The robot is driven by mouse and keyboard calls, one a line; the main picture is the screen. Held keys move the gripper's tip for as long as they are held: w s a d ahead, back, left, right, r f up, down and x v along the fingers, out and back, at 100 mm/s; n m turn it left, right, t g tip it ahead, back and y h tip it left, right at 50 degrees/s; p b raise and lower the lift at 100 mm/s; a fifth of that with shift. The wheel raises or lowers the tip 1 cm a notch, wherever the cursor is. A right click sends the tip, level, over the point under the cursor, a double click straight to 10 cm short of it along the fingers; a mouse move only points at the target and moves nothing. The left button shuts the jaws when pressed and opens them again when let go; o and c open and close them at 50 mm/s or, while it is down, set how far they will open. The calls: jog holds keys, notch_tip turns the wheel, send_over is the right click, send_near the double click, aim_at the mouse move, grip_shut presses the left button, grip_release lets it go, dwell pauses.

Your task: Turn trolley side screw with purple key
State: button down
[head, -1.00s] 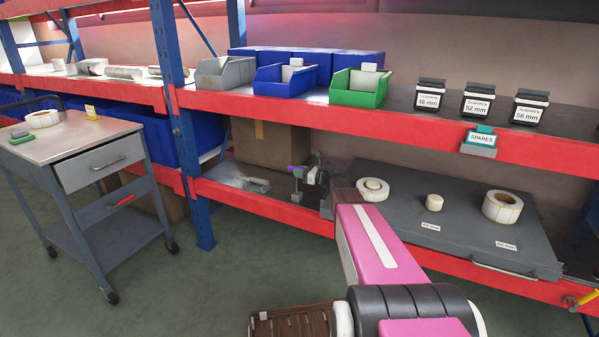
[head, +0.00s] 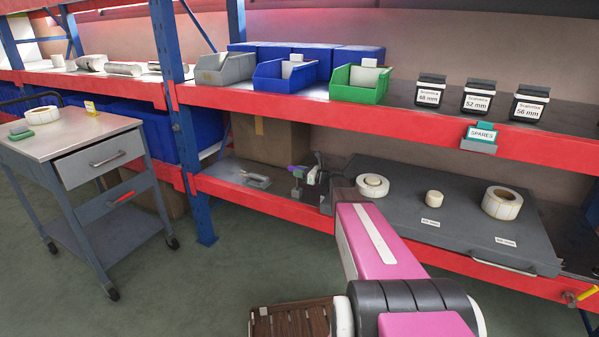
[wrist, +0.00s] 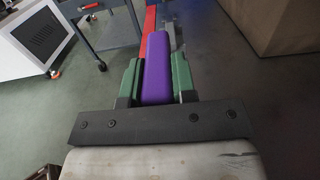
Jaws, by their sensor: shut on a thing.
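My gripper (wrist: 157,78) is shut on the purple key (wrist: 157,65), whose purple handle sits between the two green fingers in the wrist view. In the head view the purple key (head: 297,169) shows small at the lower shelf, left of the dark case, with my gripper (head: 303,174) partly hidden by my own arm. The grey trolley (head: 75,134) stands apart at the left, its drawer front facing me. A red-handled piece (head: 121,198) is on the trolley below the drawer. I cannot make out the side screw.
The blue and red shelf rack (head: 250,117) fills the back. A dark case (head: 470,240) with label rolls lies on its lower shelf, and a grey tool (head: 256,180) lies left of it. A cardboard box (head: 270,143) stands behind. The floor (head: 185,290) between trolley and rack is clear.

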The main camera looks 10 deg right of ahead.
jog(key=shift+f, duration=0.75)
jog(key=c, duration=0.8)
grip_release()
jog(key=shift+c, duration=0.2)
jog(key=shift+s+d, duration=0.1)
jog(key=v, duration=1)
jog(key=shift+s+d, duration=0.15)
jog(key=shift+d, duration=0.1)
